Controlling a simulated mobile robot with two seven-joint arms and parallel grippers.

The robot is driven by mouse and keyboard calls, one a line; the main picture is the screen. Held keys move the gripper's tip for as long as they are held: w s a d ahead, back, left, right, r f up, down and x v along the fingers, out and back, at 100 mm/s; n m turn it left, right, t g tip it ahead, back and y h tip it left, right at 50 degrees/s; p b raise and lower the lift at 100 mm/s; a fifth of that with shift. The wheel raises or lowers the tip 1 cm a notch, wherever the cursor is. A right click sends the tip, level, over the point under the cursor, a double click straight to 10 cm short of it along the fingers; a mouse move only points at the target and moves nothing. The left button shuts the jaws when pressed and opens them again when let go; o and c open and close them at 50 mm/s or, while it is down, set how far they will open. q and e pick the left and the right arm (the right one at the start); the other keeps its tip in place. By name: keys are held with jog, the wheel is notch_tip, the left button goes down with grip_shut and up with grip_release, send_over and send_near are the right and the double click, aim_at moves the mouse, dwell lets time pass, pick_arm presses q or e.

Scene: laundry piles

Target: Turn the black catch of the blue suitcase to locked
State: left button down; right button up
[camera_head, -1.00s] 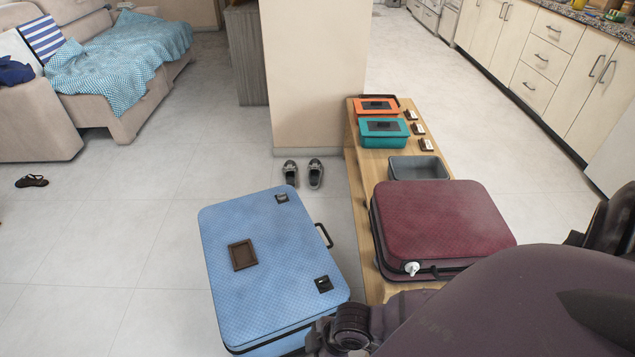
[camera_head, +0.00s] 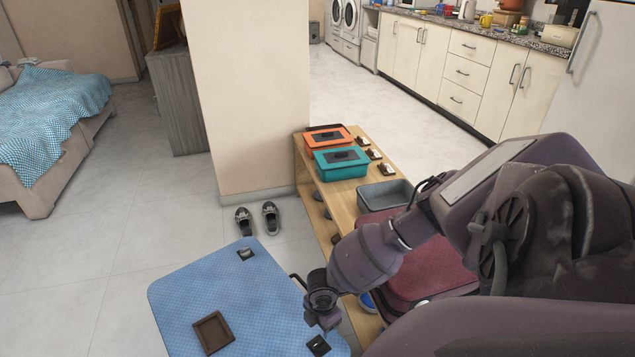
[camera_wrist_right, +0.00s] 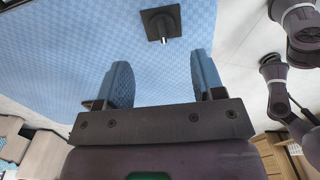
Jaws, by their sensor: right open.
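The blue suitcase (camera_head: 240,300) lies flat on the floor at the lower middle of the head view. It has one black catch (camera_head: 246,254) near its far edge and another black catch (camera_head: 318,345) near its near right side. My right gripper (camera_wrist_right: 162,78) is open and empty over the blue lid. One black catch (camera_wrist_right: 163,24) with a pale metal knob shows beyond its fingertips in the wrist view, apart from them. In the head view my right wrist is just above the near catch and hides the fingers. My left gripper is not in view.
A brown square frame (camera_head: 213,332) sits on the blue lid. A maroon suitcase (camera_head: 435,265) lies to the right, partly behind my arm, on a wooden bench (camera_head: 316,205) with orange and teal boxes and a grey bin (camera_head: 385,194). Shoes (camera_head: 257,219) stand on the floor beyond the suitcase.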

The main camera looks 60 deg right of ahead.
aim_at(322, 340)
jog(key=f+b, duration=0.1)
jog(key=f, duration=0.2)
jog(key=f+b, duration=0.1)
jog(key=f, duration=0.3)
jog(key=shift+s+f, duration=0.2)
jog(key=shift+f, duration=0.1)
jog(key=shift+f+b, duration=0.35)
jog(key=shift+f, duration=0.05)
jog(key=shift+w+f, duration=0.15)
jog(key=shift+f, duration=0.15)
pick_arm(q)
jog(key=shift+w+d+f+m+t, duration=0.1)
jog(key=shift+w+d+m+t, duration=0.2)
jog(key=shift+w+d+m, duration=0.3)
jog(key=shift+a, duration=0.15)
pick_arm(e)
jog(key=shift+c, duration=0.5)
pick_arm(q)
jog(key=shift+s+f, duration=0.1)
pick_arm(e)
jog(key=c, duration=0.8)
